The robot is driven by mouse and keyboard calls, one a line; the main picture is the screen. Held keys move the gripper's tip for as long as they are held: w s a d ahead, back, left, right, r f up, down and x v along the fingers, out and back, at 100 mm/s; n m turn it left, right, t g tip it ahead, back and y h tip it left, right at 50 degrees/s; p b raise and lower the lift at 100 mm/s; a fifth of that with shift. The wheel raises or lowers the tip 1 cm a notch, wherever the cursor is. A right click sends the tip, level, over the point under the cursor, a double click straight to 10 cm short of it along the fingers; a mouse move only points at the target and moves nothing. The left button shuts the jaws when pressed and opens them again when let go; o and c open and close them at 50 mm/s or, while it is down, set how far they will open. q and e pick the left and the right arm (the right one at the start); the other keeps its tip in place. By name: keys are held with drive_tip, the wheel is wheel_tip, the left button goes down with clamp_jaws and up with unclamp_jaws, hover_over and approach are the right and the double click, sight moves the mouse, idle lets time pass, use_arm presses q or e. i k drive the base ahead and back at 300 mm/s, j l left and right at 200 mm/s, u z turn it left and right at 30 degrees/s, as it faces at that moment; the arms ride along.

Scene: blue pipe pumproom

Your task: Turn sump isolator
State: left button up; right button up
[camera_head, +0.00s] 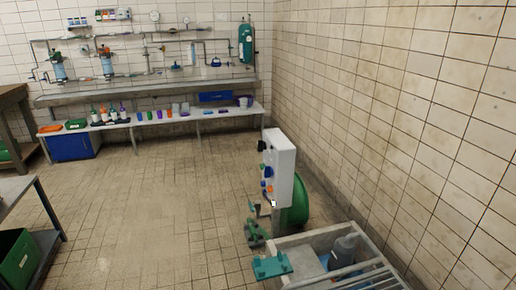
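A white control box (283,168) stands upright right of centre, close to the right wall. Its front faces left and is seen at a steep angle. A black knob (262,146) sticks out near its top. Blue fittings (267,171) and orange ones (267,188) sit lower on the same face. No label can be read, so I cannot tell which fitting is the sump isolator, nor how the knob is set. Neither of my grippers shows in this view.
A green round drum (297,203) stands behind the box. Green machinery (256,234) is below it. A grey-railed frame (325,243) fills the lower right, with a teal plate (271,266) at its corner. A shelf (150,117) lines the back wall. The tiled floor (165,190) is clear.

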sight(261, 144)
drive_tip(key=i+j+u, duration=0.25)
drive_tip(key=i+j, duration=0.45)
drive_tip(key=i+j+u, duration=0.3)
drive_tip(key=i+j, duration=0.5)
drive_tip(key=i+z, duration=0.25)
drive_tip(key=i, duration=0.25)
drive_tip(key=i+j+z, duration=0.25)
drive_tip(key=i, duration=0.25)
drive_tip(key=i+j+z, duration=0.2)
drive_tip(key=i, duration=0.3)
drive_tip(key=j, duration=0.05)
